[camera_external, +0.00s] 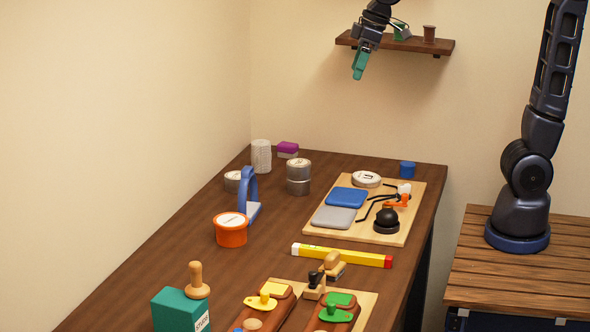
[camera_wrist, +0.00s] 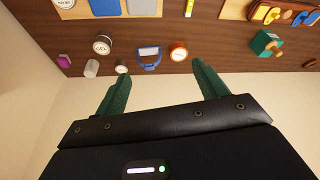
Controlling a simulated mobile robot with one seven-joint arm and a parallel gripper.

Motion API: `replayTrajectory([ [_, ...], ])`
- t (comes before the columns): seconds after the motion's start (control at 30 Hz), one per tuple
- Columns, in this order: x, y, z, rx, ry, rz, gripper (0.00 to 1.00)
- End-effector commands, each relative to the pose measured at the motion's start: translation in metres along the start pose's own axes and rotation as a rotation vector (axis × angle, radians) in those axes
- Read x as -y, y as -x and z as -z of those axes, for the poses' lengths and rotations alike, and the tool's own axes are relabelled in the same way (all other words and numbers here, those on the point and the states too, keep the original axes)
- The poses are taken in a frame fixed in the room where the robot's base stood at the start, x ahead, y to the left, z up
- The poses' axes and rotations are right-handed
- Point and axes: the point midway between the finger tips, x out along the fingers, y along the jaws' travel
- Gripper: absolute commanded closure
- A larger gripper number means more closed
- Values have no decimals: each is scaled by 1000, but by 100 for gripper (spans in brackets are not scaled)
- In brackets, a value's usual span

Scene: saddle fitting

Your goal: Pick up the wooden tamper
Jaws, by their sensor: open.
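A light wooden, knob-topped piece (camera_external: 196,279), which looks like the wooden tamper, stands upright on or just behind a teal box (camera_external: 172,309) at the table's near left. In the wrist view the teal box (camera_wrist: 264,42) is at the upper right, with a small tan piece beside it. My gripper (camera_external: 359,68) is high above the table's far end, near the wall shelf, far from the tamper. In the wrist view its two green fingers (camera_wrist: 160,84) are spread apart with nothing between them.
An orange tub (camera_external: 231,231), a blue upright frame (camera_external: 247,190) and tins (camera_external: 298,178) stand along the table's left side. A yellow level (camera_external: 340,256) lies mid-table. Boards with tools (camera_external: 365,210) fill the right. A shelf (camera_external: 430,45) is near my gripper.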

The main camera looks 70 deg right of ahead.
Motion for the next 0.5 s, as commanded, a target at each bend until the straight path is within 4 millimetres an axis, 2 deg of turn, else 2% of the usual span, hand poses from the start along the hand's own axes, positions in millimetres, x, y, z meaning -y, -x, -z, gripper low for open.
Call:
replayTrajectory([
  [0.03,10,-5,17,8,18,6,28],
  [0.2,43,-22,68,27,74,24,28],
  [0.37,81,-42,112,44,126,39,28],
  [0.5,118,-64,147,60,172,52,28],
])
